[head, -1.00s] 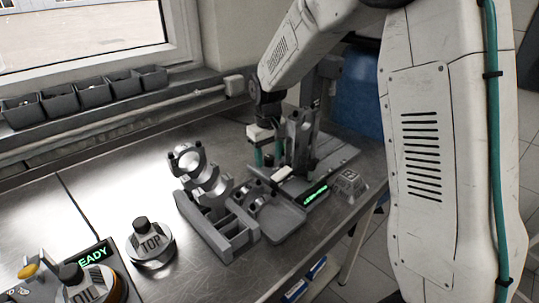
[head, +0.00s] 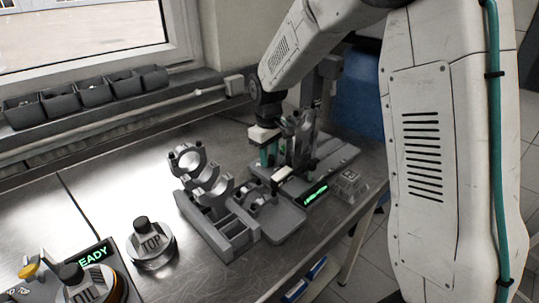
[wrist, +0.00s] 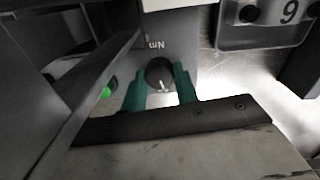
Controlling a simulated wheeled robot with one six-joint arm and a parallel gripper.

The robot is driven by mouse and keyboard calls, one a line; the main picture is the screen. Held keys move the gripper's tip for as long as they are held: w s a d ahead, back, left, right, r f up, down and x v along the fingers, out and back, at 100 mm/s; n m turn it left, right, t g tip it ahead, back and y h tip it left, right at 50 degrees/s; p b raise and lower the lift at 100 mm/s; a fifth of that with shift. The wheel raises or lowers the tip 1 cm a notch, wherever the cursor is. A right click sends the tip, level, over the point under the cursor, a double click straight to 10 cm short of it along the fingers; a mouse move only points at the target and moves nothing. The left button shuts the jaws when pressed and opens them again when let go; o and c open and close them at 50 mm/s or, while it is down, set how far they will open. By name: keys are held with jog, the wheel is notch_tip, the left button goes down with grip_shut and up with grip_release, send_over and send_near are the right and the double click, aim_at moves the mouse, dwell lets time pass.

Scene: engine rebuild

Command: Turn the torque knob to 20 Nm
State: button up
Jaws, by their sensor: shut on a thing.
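The torque knob (wrist: 158,72) is a small dark round knob with a white pointer line. In the wrist view the line points toward the bottom of the picture, beside an upside-down "Nm" label. The knob's scale numbers are not legible. My gripper (wrist: 160,76) has its two teal fingers shut on the knob, one on each side. In the head view my gripper (head: 268,156) is low at the grey press-like station (head: 330,160); the knob is not clear there. The station's green display (head: 315,193) is lit but too small to read.
A grey rack (head: 228,240) with metal bearing caps stands left of the station. A plate marked 9 (wrist: 262,22) is near the knob in the wrist view. Parts marked TOP (head: 152,243) and OIL (head: 88,286) stand at front left, near a READY display (head: 92,253).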

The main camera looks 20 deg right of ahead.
aim_at(269, 157)
jog(key=o, duration=1)
jog(key=shift+c, duration=0.2)
notch_tip(269, 157, up, 8)
jog(key=shift+f, duration=0.1)
